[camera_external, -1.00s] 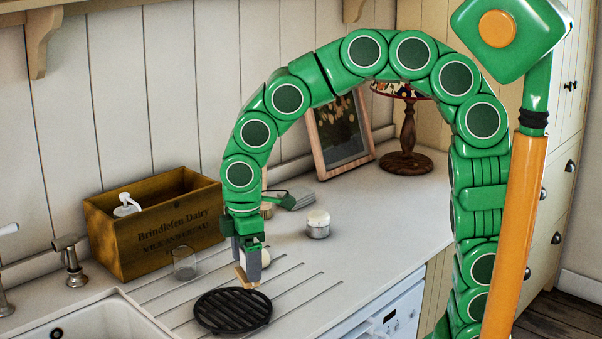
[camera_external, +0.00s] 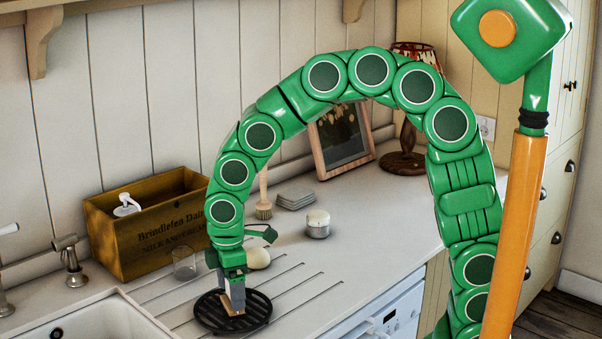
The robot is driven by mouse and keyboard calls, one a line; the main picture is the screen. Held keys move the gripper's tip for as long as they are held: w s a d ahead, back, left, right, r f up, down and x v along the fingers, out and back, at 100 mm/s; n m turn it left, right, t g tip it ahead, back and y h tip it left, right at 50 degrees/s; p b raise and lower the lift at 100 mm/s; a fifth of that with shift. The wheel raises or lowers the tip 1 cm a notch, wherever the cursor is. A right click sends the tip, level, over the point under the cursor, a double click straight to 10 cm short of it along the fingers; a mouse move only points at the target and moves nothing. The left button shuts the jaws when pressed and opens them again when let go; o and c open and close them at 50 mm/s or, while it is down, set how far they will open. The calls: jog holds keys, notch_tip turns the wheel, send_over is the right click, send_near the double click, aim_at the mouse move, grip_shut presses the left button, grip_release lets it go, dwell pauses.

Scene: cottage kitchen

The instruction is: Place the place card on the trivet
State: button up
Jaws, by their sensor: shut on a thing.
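The place card (camera_external: 231,305) is a small tan piece held at the tips of my gripper (camera_external: 236,296). My gripper points down and is shut on the card. The trivet (camera_external: 258,318) is a round black slatted disc lying on the ribbed drainer part of the counter. The card is over the middle of the trivet, very low. I cannot tell whether it touches the slats. My gripper hides part of the trivet's far side.
A drinking glass (camera_external: 184,263) and a wooden crate (camera_external: 150,238) stand behind left. A pale round object (camera_external: 258,258), a lidded jar (camera_external: 318,224), a brush (camera_external: 264,209) and stacked grey squares (camera_external: 296,199) stand behind. The sink (camera_external: 85,322) is at left. Counter right of the trivet is clear.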

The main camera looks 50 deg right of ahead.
jog(key=shift+f, duration=0.15)
jog(key=o, duration=0.8)
jog(key=shift+o, duration=0.2)
notch_tip(320, 180, up, 12)
jog(key=shift+d+r, duration=0.1)
jog(key=shift+r, duration=0.1)
